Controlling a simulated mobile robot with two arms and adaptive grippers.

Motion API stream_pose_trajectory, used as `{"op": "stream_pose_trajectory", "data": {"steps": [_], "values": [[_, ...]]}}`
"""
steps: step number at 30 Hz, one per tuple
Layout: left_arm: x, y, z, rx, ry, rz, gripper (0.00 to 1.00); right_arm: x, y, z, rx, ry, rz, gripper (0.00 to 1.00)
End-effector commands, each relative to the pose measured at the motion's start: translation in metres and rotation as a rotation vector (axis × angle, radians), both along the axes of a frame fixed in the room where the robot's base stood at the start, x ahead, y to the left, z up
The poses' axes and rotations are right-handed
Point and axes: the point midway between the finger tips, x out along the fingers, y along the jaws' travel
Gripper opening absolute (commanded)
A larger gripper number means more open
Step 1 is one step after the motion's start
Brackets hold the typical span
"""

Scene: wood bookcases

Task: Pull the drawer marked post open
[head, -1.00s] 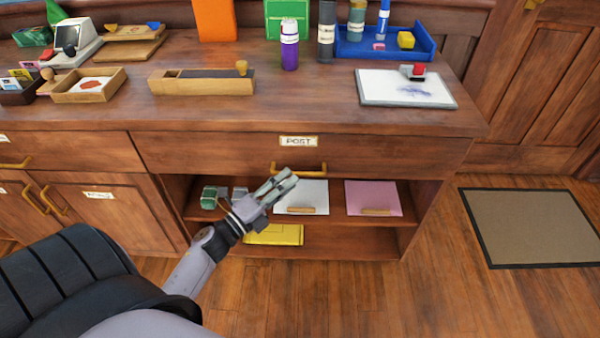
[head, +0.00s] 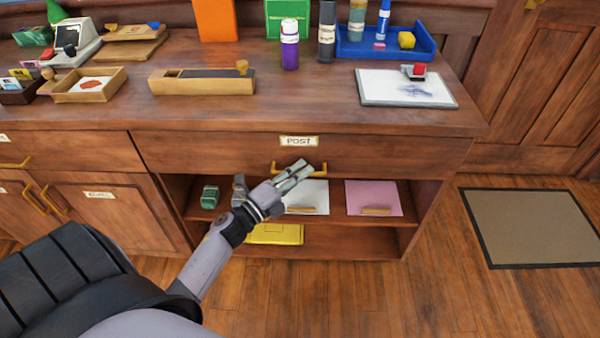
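The drawer marked POST (head: 215,153) is the wide wooden front under the counter in the head view. It is shut, flush with the cabinet. Its white label (head: 299,141) sits at the top centre, above a brass bar handle (head: 321,168). My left gripper (head: 302,170) reaches up from the lower left, with its fingertips at the handle and covering part of it. I cannot tell whether the fingers touch the handle or how far apart they are. My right gripper is not in view.
Below the drawer is an open shelf with a green object (head: 209,197), white paper (head: 312,192) and a pink folder (head: 372,198). A yellow item (head: 275,234) lies lower. The countertop holds trays and bottles. The floor right of the cabinet is clear around a mat (head: 540,228).

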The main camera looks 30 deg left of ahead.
Motion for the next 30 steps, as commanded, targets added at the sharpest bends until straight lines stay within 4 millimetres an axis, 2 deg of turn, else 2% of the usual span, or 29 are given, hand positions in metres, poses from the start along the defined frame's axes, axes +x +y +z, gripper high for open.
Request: {"op": "stream_pose_trajectory", "data": {"steps": [4, 30], "values": [[-0.0002, 0.0, -0.0001, 0.0, 0.0, 0.0, 0.0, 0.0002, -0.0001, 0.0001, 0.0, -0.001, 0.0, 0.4], [-0.0035, -0.0018, -0.0012, 0.002, 0.003, 0.001, 0.0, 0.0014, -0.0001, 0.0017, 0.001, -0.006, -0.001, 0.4]]}}
